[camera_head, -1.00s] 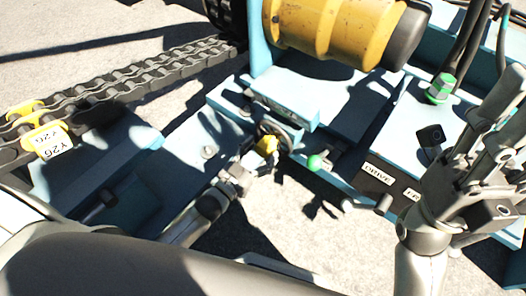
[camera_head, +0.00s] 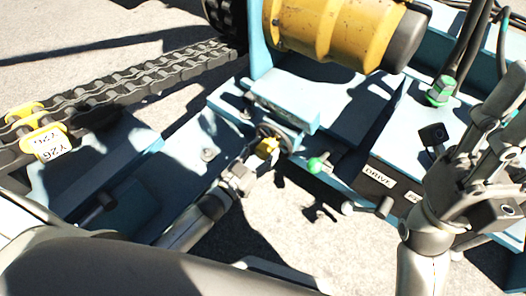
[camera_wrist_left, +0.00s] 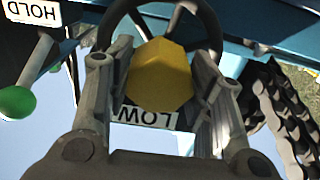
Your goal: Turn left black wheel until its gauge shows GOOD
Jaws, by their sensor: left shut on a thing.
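The black wheel (camera_head: 288,138) is on a light blue block of the machine, with a yellow hub (camera_head: 267,147) at its middle. My left gripper (camera_head: 258,155) comes at it from below left. In the left wrist view its two fingers (camera_wrist_left: 160,85) are shut on the yellow hub (camera_wrist_left: 160,72), one on each side. The dark wheel rim (camera_wrist_left: 208,22) arches behind the hub. A white label reading LOW (camera_wrist_left: 145,113), upside down, shows just below the hub, partly covered by the fingers. My right gripper (camera_head: 500,125) is raised at the right edge, away from the wheel.
A green knob (camera_head: 317,165) stands right of the wheel; a HOLD label (camera_wrist_left: 34,11) shows in the wrist view. A DRIVE label (camera_head: 378,176) and a lever (camera_head: 380,208) are further right. A yellow drum (camera_head: 335,30) is above, a chain (camera_head: 140,80) at left.

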